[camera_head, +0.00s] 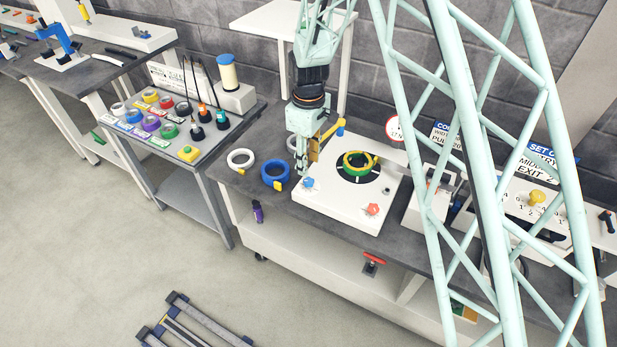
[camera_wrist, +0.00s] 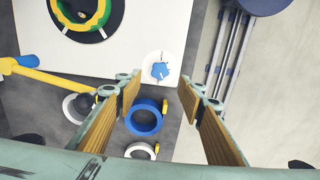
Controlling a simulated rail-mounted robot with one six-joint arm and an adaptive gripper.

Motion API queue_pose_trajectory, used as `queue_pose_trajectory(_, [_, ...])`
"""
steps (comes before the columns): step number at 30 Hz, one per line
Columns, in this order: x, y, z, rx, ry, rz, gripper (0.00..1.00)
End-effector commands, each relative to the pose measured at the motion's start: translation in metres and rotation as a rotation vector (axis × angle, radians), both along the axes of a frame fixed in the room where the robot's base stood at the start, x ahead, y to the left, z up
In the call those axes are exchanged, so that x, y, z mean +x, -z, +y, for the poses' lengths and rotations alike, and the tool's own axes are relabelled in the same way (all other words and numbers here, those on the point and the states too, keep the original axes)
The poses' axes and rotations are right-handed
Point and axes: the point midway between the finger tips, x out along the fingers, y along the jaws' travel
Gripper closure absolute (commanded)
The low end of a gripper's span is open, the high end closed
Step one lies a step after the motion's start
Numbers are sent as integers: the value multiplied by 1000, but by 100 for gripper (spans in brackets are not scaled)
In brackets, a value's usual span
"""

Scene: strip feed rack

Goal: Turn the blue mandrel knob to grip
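The blue mandrel knob (camera_head: 308,183) sits on a round white base at the near left corner of the white panel (camera_head: 335,205). In the wrist view the blue knob (camera_wrist: 160,71) shows a little beyond the fingertips, between the two finger lines. My gripper (camera_head: 302,172) points down close by the knob in the head view. In the wrist view my gripper (camera_wrist: 160,88) has its two wood-coloured finger pads wide apart with nothing between them. It appears above the knob and not touching it; the exact height is unclear.
A yellow lever (camera_head: 331,129) stands close behind my gripper. A yellow-green coil (camera_head: 361,165) lies on the panel's black disc, and a red knob (camera_head: 373,209) sits at the right. Blue (camera_head: 275,175) and white (camera_head: 240,158) rings lie left on the dark bench.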

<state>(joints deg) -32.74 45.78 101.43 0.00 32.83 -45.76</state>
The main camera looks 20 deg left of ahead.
Motion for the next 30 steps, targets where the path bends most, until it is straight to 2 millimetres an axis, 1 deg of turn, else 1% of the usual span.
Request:
queue_pose_trajectory(3, [0,14,0,-1,0,1,64])
queue_pose_trajectory(9, [0,35,0,-1,0,1,64])
queue_pose_trajectory(18, [0,64,0,-1,0,1,64])
queue_pose_trajectory(24, [0,75,0,1,0,-1,64])
queue_pose_trajectory(30, [0,79,0,1,0,-1,64])
